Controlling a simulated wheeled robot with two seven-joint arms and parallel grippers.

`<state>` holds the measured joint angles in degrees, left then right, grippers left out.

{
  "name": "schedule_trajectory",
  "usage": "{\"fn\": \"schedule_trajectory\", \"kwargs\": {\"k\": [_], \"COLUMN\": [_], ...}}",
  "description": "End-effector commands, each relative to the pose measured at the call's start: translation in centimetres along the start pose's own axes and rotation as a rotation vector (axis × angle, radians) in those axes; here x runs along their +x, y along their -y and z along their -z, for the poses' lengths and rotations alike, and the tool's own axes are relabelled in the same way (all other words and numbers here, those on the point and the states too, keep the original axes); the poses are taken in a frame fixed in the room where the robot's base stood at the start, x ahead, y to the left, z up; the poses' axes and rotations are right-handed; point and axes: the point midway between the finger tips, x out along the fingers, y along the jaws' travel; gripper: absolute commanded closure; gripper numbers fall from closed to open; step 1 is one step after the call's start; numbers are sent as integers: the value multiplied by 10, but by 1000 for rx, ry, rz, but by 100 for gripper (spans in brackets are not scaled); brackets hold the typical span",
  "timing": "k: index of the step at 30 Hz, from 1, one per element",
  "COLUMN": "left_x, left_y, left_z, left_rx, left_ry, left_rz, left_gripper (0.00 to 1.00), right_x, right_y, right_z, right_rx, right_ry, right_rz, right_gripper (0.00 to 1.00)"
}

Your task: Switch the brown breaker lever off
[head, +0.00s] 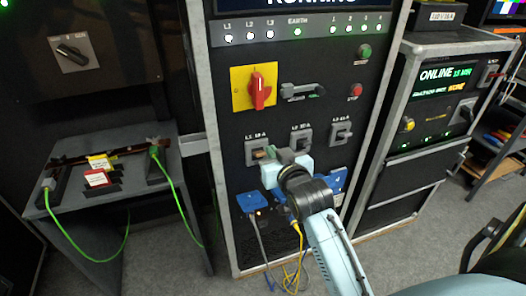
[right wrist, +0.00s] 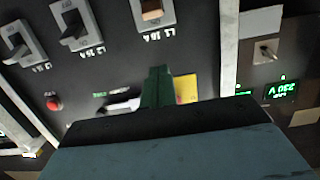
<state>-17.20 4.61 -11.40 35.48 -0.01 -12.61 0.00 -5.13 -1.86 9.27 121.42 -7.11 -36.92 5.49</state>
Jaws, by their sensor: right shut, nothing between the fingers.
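The brown breaker lever (head: 258,154) is on the L1 breaker, leftmost of three grey breakers on the black cabinet front. It also shows at the top edge of the right wrist view (right wrist: 152,11), partly cut off by the frame. I cannot tell whether it stands on or off. My right gripper (head: 281,154) is close to the cabinet, just right of the L1 breaker in the head view. Its green fingers (right wrist: 158,82) are together and empty. The fingertips appear apart from the lever in the right wrist view. My left gripper is not in view.
Above are a red rotary switch (head: 260,90) on yellow and a grey handle (head: 302,91). Below, a blue connector (head: 251,202) and cables hang near my arm.

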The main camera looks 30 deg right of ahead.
Motion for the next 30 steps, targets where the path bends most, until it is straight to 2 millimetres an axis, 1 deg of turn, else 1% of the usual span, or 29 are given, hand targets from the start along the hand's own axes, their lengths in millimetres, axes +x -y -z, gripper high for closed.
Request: {"fn": "schedule_trajectory", "kwargs": {"k": [5, 15, 18, 19, 21, 24, 30], "left_x": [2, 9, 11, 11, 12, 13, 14], "left_y": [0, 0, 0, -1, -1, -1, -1], "left_z": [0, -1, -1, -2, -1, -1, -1], "left_rx": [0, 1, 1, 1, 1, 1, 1], "left_ry": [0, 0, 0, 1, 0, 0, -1], "left_rz": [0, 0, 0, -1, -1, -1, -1], "left_gripper": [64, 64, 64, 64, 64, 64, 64], "right_x": [20, 88, 102, 97, 92, 88, 85], "right_y": [0, 0, 0, 0, 0, 0, 0], "right_z": [0, 0, -3, -12, -22, -31, -38], "right_rx": [0, 0, 0, 0, -1, 0, 0], "right_ry": [-1, -1, 2, 5, 5, 3, 0], "right_rz": [0, 1, 0, 1, 0, 0, 0], "right_gripper": [100, 100, 100, 100, 100, 100, 100]}}
